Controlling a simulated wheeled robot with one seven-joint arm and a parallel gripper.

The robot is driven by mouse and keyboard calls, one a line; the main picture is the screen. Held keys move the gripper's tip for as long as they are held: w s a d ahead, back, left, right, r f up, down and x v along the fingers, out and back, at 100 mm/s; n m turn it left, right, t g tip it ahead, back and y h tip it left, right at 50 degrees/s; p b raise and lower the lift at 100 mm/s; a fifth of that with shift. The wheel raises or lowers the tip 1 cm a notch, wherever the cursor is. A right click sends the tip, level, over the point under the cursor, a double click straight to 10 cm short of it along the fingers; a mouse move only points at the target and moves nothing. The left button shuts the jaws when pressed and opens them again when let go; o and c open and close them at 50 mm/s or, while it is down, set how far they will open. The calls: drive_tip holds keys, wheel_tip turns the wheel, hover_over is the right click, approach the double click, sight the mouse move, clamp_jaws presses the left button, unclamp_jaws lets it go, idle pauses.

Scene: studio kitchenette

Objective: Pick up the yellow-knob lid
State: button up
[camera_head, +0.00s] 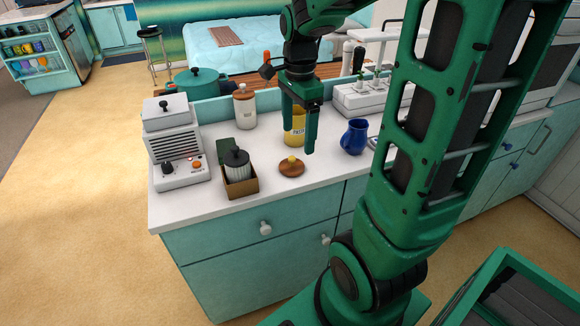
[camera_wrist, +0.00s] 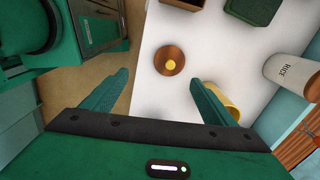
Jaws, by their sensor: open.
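The yellow-knob lid (camera_head: 291,168) is a round brown wooden disc with a small yellow knob on top. It lies flat on the white counter, near its front edge. It also shows in the wrist view (camera_wrist: 169,62), above the gap between my fingers. My gripper (camera_head: 309,128) is open and empty. It hangs above the counter, up and to the right of the lid in the head view, in front of a yellow jar (camera_head: 294,127). The fingers also show in the wrist view (camera_wrist: 160,95), apart from the lid. The yellow jar is partly hidden by a finger.
Left of the lid, a dark-lidded ribbed jar (camera_head: 237,165) stands in a brown box. A white appliance (camera_head: 176,145) is farther left. A blue pitcher (camera_head: 354,137) stands right. A rice canister (camera_head: 244,107) stands behind. The white counter (camera_head: 270,200) is clear in front of the lid.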

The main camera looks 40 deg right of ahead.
sight(291, 157)
drive_tip(key=shift+w+a+f+m, duration=0.1)
drive_tip(key=shift+w+f+m, duration=0.15)
drive_tip(key=shift+w+m, duration=0.35)
drive_tip(key=f, duration=0.5)
drive_tip(key=shift+w+f, duration=0.4)
drive_tip(key=shift+f, duration=1.1)
drive_tip(key=shift+w+f, duration=0.2)
drive_tip(key=shift+f, duration=1.1)
drive_tip(key=shift+c, duration=0.6)
drive_tip(key=c, duration=1)
